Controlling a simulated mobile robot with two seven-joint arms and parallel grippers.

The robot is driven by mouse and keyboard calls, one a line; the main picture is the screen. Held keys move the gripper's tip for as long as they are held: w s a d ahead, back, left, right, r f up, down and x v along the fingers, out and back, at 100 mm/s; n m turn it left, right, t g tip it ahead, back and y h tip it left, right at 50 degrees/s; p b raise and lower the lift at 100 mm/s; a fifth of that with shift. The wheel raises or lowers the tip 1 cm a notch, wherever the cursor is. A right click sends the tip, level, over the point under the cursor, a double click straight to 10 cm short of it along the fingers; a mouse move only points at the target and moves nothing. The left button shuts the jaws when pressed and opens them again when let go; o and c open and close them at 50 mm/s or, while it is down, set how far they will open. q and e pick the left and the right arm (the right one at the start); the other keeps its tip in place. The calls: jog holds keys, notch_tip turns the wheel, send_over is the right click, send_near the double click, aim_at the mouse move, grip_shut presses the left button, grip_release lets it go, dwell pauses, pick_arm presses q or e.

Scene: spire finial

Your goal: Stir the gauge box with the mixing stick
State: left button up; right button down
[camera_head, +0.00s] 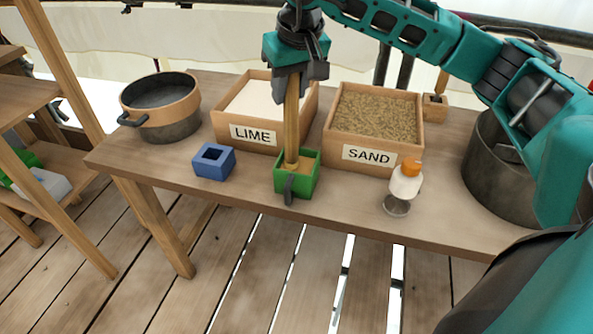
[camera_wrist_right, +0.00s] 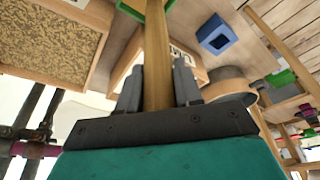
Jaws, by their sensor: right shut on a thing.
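The mixing stick (camera_head: 291,120) is a long wooden stick, held upright with its lower end inside the green gauge box (camera_head: 311,176). The gauge box stands near the table's front edge and holds some tan material; a dark handle shows on its front. My right gripper (camera_head: 292,80) is shut on the upper part of the stick, above the box. In the right wrist view the stick (camera_wrist_right: 157,55) runs between the two fingers (camera_wrist_right: 158,88) toward the green box (camera_wrist_right: 140,8) at the top edge. My left gripper is not in view.
The LIME box (camera_head: 234,134) and the SAND box (camera_head: 348,154) stand just behind the gauge box. A blue box (camera_head: 214,163) is to its left, a white bottle with an orange cap (camera_head: 404,184) to its right. Pots (camera_head: 165,122) (camera_head: 490,175) stand at both table ends.

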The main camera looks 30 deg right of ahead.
notch_tip(320, 180, up, 6)
jog(key=p, duration=0.4)
jog(key=shift+r+p, duration=0.6)
jog(key=shift+r, duration=0.05)
jog(key=shift+r+p, duration=0.5)
jog(key=shift+r, duration=0.15)
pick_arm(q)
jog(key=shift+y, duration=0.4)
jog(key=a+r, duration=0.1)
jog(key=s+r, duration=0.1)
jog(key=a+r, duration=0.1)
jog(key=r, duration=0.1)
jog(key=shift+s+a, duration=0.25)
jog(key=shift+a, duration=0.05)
pick_arm(e)
jog(key=shift+r, duration=0.35)
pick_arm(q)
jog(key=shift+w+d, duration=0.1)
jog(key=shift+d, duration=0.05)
